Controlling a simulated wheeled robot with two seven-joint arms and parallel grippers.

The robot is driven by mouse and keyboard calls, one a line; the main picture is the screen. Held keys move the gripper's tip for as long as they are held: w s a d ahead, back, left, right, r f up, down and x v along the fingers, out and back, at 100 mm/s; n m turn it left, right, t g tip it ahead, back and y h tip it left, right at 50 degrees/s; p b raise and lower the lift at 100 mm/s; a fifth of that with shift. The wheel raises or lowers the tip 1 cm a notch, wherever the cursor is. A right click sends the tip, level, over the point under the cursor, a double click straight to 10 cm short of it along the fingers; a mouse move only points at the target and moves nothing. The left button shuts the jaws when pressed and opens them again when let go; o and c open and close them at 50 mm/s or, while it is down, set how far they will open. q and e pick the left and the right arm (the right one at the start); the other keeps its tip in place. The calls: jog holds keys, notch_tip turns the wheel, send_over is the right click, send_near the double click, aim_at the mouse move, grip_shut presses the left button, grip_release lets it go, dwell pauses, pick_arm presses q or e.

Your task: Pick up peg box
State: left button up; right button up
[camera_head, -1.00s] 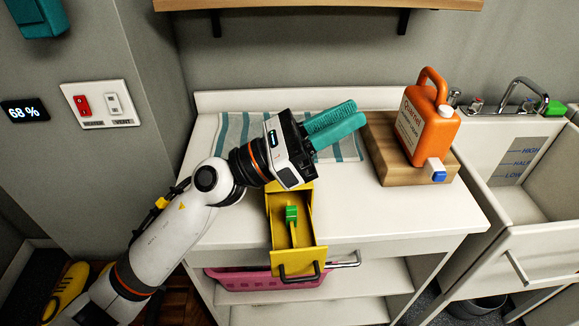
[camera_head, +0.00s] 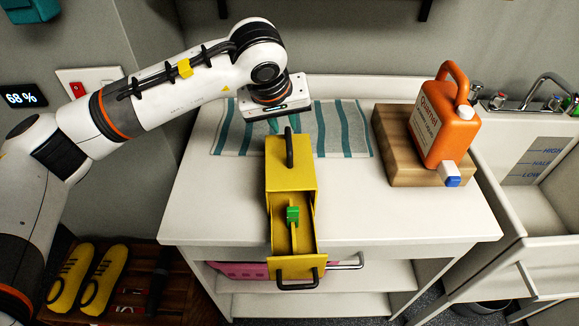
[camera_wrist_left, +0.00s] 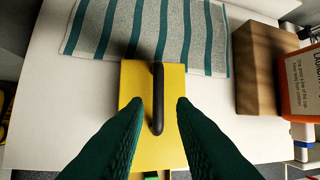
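The peg box (camera_head: 291,164) is yellow with a black handle (camera_head: 289,147) on top. It stands on the white counter (camera_head: 380,215), with its front drawer (camera_head: 298,262) pulled out past the counter's front edge. A green peg (camera_head: 292,215) shows inside the drawer. My left gripper (camera_head: 284,125) points down at the back of the box, its fingers mostly hidden by the wrist and box. In the left wrist view, its teal fingers (camera_wrist_left: 159,104) are apart, one on each side of the handle, with no visible contact. My right gripper is out of view.
A striped towel (camera_head: 342,130) lies behind the box. An orange detergent jug (camera_head: 443,128) stands on a wooden block (camera_head: 388,140) to the right, beside the sink (camera_head: 535,200). A shelf (camera_head: 330,3) overhangs the back. The counter's front right is clear.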

aim_at(288, 139)
pick_arm(q)
jog(key=shift+x, duration=1.15)
jog(key=shift+w+f+p, duration=0.1)
jog(key=shift+f+p, duration=0.4)
jog(key=x, duration=0.1)
jog(key=p+x, duration=0.1)
jog(key=x, duration=0.1)
jog(key=shift+f, duration=0.4)
jog(key=shift+d+f+p, duration=0.1)
jog(key=shift+f+p, duration=0.2)
jog(key=shift+f, duration=0.1)
grip_shut()
jog(key=shift+r, duration=0.1)
